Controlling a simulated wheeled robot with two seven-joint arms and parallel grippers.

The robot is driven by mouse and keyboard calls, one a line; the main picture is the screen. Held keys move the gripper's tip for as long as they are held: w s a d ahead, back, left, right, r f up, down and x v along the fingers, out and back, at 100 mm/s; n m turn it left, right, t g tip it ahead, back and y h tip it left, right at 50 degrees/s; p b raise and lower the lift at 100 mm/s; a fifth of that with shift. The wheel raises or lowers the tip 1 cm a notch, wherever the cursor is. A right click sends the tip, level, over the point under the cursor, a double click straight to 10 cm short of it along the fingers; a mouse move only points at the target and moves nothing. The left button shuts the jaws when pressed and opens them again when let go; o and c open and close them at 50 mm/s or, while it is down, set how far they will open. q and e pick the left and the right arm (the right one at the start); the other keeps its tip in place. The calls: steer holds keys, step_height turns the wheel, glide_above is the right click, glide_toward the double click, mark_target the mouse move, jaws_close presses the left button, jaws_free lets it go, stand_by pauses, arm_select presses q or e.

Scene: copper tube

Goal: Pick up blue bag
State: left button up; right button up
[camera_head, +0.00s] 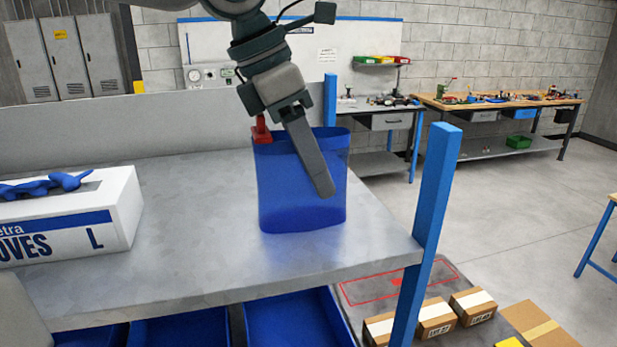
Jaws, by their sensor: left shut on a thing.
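The blue bag (275,205), translucent and open at the top, stands upright near the right end of the grey table (190,240). My left gripper (300,150) reaches down over it from the top of the view. One long grey finger lies across the bag's front, and a red piece (262,130) shows at its upper left rim. The gripper is shut on the bag's upper edge, though the finger hides part of the grip. The bag's base looks to be at the tabletop; I cannot tell if it touches. My right gripper is not in view.
A white glove box (100,225) with blue gloves on top stands at the table's left. A blue post (435,190) rises at the right corner. Blue bins (295,320) sit below, and cardboard boxes (435,318) lie lower right. The table's middle is clear.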

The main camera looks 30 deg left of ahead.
arm_select(q)
steer(key=shift+w+r+b, duration=0.1)
steer(key=shift+r+b, duration=0.2)
steer(key=shift+r, duration=0.2)
step_height(320, 180, up, 9)
steer(key=b, duration=0.3)
steer(key=shift+f, duration=0.1)
